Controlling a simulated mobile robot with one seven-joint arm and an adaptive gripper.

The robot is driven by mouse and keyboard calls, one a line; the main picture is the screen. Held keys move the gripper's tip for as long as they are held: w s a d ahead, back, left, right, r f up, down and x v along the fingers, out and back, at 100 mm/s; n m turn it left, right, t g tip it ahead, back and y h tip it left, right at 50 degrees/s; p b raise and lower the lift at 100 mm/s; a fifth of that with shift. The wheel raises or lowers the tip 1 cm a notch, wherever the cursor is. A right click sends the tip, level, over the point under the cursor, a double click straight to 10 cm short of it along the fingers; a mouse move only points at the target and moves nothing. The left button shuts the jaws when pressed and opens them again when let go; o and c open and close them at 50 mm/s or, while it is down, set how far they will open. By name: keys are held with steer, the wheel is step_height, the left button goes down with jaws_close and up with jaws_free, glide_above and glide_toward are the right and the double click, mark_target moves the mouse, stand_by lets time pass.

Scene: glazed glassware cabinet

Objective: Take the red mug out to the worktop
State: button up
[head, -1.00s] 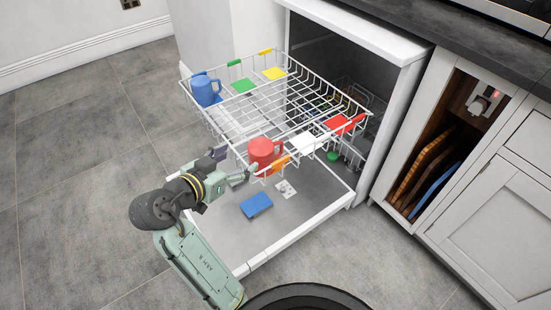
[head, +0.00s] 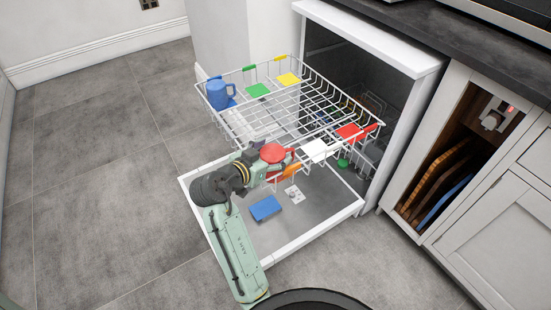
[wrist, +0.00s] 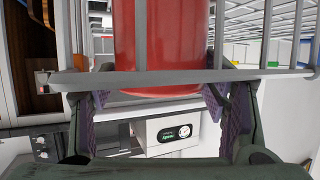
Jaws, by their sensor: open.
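The red mug (head: 277,153) stands at the near corner of the upper rack (head: 262,126) of the pulled-out dishwasher, its handle to the right. My gripper arrives from the left, and my arm partly hides the mug in the head view. In the wrist view the red mug (wrist: 160,45) fills the upper middle. My open gripper (wrist: 158,97) has one finger to each side of the mug's lower part; contact cannot be told. A rack wire crosses in front of the mug there. The dark worktop (head: 432,47) is at upper right.
A blue mug (head: 221,94) stands at the rack's far left corner. A blue block (head: 265,208) lies on the open door. An open cabinet (head: 445,170) holds boards.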

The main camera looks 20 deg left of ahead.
steer(key=shift+c, duration=0.4)
steer(key=c, duration=1.1)
steer(key=shift+r, duration=0.1)
steer(key=shift+r, duration=0.1)
